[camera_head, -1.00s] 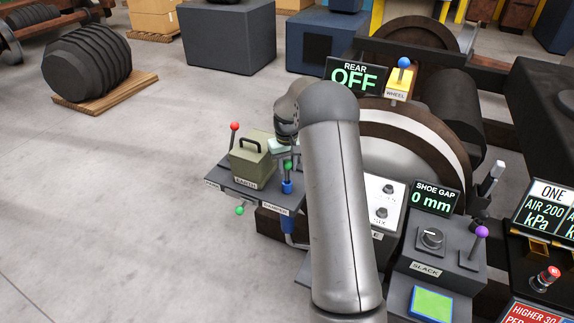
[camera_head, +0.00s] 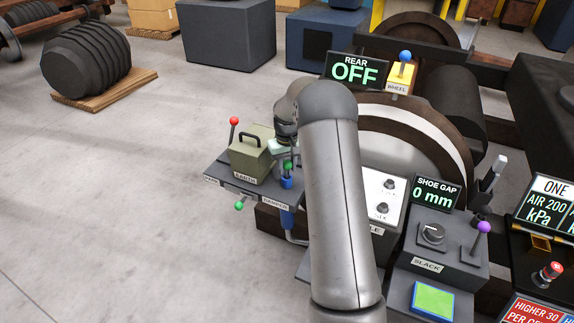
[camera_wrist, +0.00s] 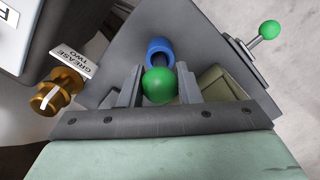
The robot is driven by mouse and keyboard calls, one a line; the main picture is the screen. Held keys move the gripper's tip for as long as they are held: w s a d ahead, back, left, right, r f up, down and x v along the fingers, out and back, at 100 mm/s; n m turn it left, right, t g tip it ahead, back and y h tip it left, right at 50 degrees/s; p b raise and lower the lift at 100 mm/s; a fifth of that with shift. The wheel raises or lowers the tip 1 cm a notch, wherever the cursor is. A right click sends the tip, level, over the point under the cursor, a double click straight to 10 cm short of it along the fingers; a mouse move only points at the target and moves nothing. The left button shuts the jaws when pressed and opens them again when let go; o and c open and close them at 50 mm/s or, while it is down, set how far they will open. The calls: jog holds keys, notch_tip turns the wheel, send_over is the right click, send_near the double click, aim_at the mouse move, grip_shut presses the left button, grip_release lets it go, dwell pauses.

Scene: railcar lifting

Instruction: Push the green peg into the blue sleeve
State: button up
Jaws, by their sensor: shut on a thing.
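The green peg's round head (camera_wrist: 159,85) sits between the two grey fingers of my gripper (camera_wrist: 160,88) in the wrist view. A dark shaft runs from it toward the blue sleeve (camera_wrist: 160,47), a ring on the dark panel. How deep the shaft sits is hard to tell. In the head view the green peg (camera_head: 288,165) is just above the blue sleeve (camera_head: 287,183). My gripper (camera_head: 286,153) is over them, shut on the peg, and partly hidden by my arm.
An olive box (camera_head: 252,153) with a handle stands left of the peg. A red-knobbed lever (camera_head: 234,122) and a green-knobbed lever (camera_head: 240,206) are near it. A brass fitting (camera_wrist: 58,92) is at the wrist view's left. Open floor lies left.

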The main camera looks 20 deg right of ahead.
jog(key=shift+f+b, duration=0.5)
jog(key=shift+f, duration=0.4)
jog(key=o, duration=1.1)
jog(key=shift+c, duration=0.2)
jog(key=shift+r, duration=0.1)
notch_tip(320, 180, up, 17)
jog(key=shift+r, duration=0.15)
